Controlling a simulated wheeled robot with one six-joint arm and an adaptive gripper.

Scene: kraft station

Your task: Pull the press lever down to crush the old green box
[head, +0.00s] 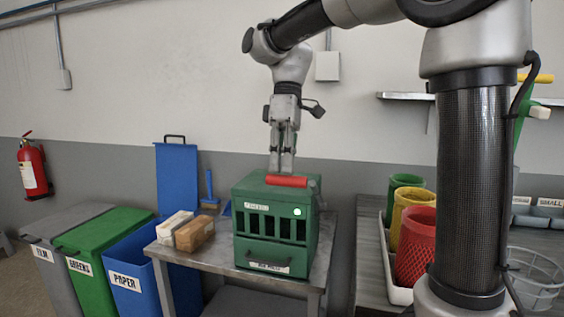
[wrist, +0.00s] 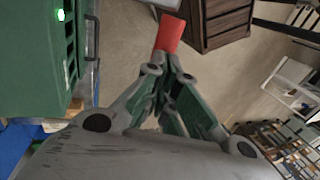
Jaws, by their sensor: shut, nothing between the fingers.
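The green press (head: 270,272) stands on a metal table, with dark slots in its front and a small lit lamp on its right side. Its red lever handle (head: 287,181) lies across the front near the top; the handle also shows in the wrist view (wrist: 171,33). My gripper (head: 281,168) points down with its fingers shut and empty, right at or just behind the handle. In the wrist view the fingertips meet close to the handle's end; I cannot tell whether they touch it. Whatever is inside the press is hidden behind the slots.
A white box (head: 175,224) and a brown box (head: 194,234) sit left of the press on the metal table (head: 215,262). Labelled bins, including the blue paper bin (head: 128,268), stand further left. Coloured baskets, including a red one (head: 415,245), stand on the right.

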